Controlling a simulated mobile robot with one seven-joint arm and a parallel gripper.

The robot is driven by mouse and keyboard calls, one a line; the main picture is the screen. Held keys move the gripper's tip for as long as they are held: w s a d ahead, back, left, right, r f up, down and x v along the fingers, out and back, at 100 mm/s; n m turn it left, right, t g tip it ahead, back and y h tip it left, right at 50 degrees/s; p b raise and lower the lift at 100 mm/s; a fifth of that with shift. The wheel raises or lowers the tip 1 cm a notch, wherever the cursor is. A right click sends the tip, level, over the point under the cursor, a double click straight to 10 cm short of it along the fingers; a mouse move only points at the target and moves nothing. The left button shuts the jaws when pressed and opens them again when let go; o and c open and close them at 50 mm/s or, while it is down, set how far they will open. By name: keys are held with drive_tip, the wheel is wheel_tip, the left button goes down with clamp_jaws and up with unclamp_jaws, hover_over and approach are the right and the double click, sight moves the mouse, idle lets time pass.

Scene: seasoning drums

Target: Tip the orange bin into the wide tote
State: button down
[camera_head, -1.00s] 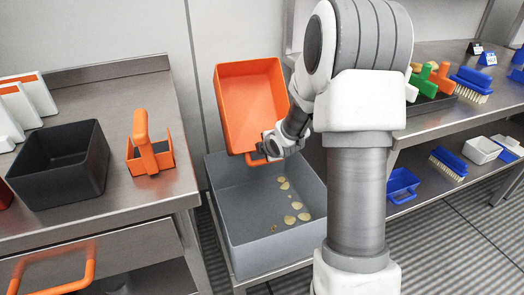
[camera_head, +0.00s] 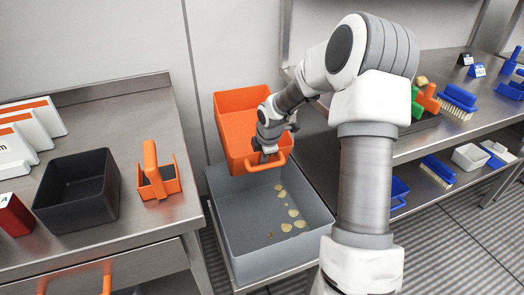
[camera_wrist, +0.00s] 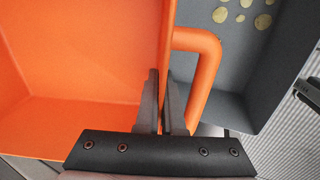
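The orange bin (camera_head: 236,136) hangs in the air over the back edge of the wide grey tote (camera_head: 232,232), its open top showing. My gripper (camera_head: 268,150) is at the bin's near side, by its loop handle (camera_head: 284,158). In the wrist view my gripper (camera_wrist: 162,100) has its fingers close together at the bin's wall and handle (camera_wrist: 206,70), shut on the bin. The part of the bin (camera_wrist: 80,50) visible there looks empty. Several pale yellow pieces (camera_head: 293,212) lie on the tote's floor. My arm covers part of the bin.
The left steel counter holds a black bin (camera_head: 78,195), an orange scoop-like holder (camera_head: 158,178) and white panels (camera_head: 30,125). The right shelves hold blue brushes (camera_head: 458,98), a white container (camera_head: 470,156) and a blue bin (camera_head: 398,190). A wall stands close behind the tote.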

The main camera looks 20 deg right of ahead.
drive_tip(key=shift+s+r+g+p, duration=0.3)
drive_tip(key=shift+r+g+p, duration=0.5)
drive_tip(key=shift+p, duration=1.45)
drive_tip(key=shift+s+r+g+p, duration=0.25)
drive_tip(key=shift+r+g+p, duration=0.55)
drive_tip(key=shift+p, duration=1.45)
drive_tip(key=shift+s+r+g+p, duration=0.15)
drive_tip(key=shift+g+p, duration=0.15)
drive_tip(key=shift+p, duration=0.45)
